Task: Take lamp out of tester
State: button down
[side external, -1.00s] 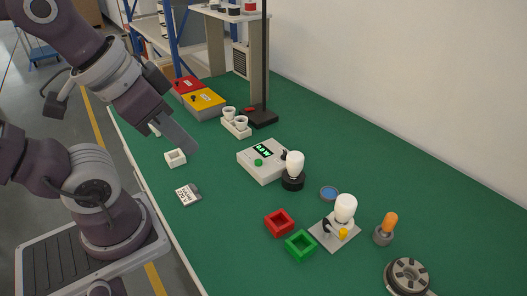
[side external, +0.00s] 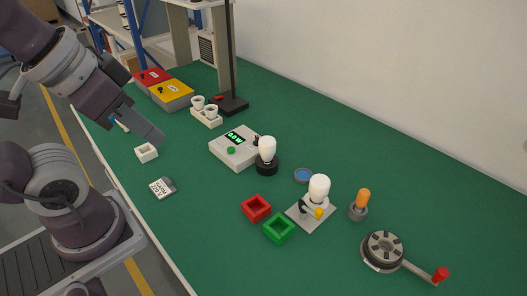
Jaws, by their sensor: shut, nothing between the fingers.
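A white lamp (side external: 267,149) stands upright in a round black socket (side external: 267,167), against the right side of a light grey box (side external: 228,156) with a lit green display and a green button. A second white lamp (side external: 319,187) stands upright on a grey plate (side external: 300,220) with a black lever and a yellow knob. The labels do not tell me which of these is the tester. My gripper (side external: 160,142) is shut and empty at the left, above the table near a small white open box, away from both lamps.
Red (side external: 256,208) and green (side external: 279,228) square holders lie in front of the plate. An orange-topped piece (side external: 361,204) and a round crank device (side external: 384,252) are at right.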

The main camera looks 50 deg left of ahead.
dwell(0.4)
jog(key=c, duration=0.6)
grip_release()
